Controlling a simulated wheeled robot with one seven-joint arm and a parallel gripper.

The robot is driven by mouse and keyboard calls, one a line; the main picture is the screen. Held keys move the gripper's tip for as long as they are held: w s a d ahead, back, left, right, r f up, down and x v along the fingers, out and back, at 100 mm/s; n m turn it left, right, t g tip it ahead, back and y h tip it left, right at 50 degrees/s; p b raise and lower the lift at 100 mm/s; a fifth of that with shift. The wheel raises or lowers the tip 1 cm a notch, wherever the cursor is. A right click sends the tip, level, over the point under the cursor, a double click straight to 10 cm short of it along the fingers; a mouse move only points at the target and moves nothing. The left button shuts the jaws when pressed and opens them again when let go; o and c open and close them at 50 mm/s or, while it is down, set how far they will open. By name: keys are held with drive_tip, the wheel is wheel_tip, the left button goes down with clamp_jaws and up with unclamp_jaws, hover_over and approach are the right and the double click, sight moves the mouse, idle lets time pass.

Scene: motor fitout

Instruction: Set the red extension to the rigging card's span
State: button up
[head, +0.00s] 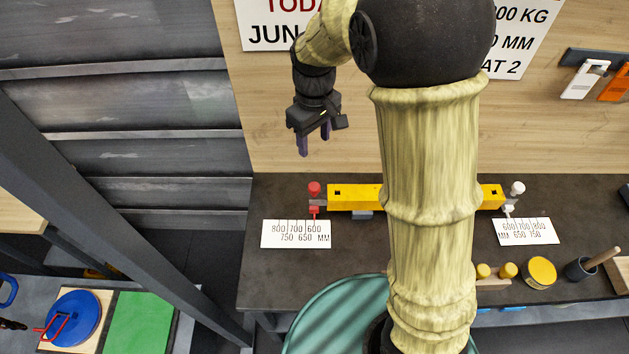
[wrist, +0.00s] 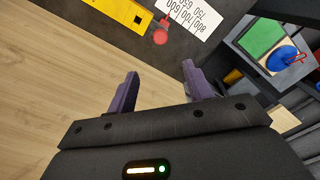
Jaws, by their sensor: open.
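The red extension is a red knob (head: 314,188) with a thin pointer, at the left end of the yellow beam (head: 345,197) on the dark bench. Its pointer stands over the right part of the left scale plate (head: 296,234), close to the 600 mark. In the wrist view the red knob (wrist: 160,37) shows beside the yellow beam (wrist: 122,13). The rigging card (head: 512,38) on the wall is partly hidden by my arm; "MM" and "AT 2" show, but the span figure is not fully readable. My gripper (head: 314,148) is open and empty, above and behind the red knob, apart from it.
A white knob (head: 517,188) and a right scale plate (head: 526,231) are at the beam's other end. Yellow pots (head: 540,271) and a dark mortar-like cup (head: 577,270) stand at the bench's right. A dark slanted post (head: 120,180) crosses the left side.

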sight(314, 186)
drive_tip(key=shift+f, duration=0.1)
wheel_tip(314, 186, down, 17)
drive_tip(key=shift+f+p, duration=0.15)
drive_tip(key=shift+p, duration=1.1)
clamp_jaws()
